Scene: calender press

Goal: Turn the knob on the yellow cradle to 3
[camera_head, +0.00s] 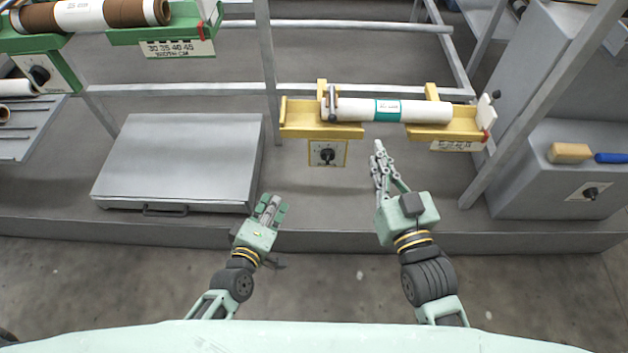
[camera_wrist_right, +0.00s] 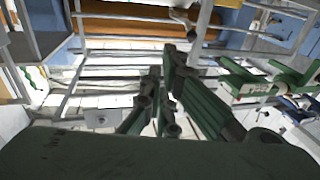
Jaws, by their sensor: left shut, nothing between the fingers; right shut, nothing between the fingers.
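The yellow cradle (camera_head: 300,118) is fixed to the rack at upper centre in the head view. It bears a white roll (camera_head: 428,110) with a teal band. A plate with a black knob (camera_head: 327,154) hangs under the cradle's left part; its marks are too small to read. My right gripper (camera_head: 378,150) is shut and empty, just right of the knob and below the cradle, apart from the knob. The right wrist view also shows its fingers (camera_wrist_right: 163,85). My left gripper (camera_head: 272,200) is shut and empty, lower and left of the knob.
A green cradle (camera_head: 160,36) with a brown and white roll and its own knob (camera_head: 39,75) is at upper left. A grey metal box (camera_head: 185,160) is left. At right, a grey cabinet (camera_head: 540,190) has another knob (camera_head: 590,193) and a brush (camera_head: 570,153) on it.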

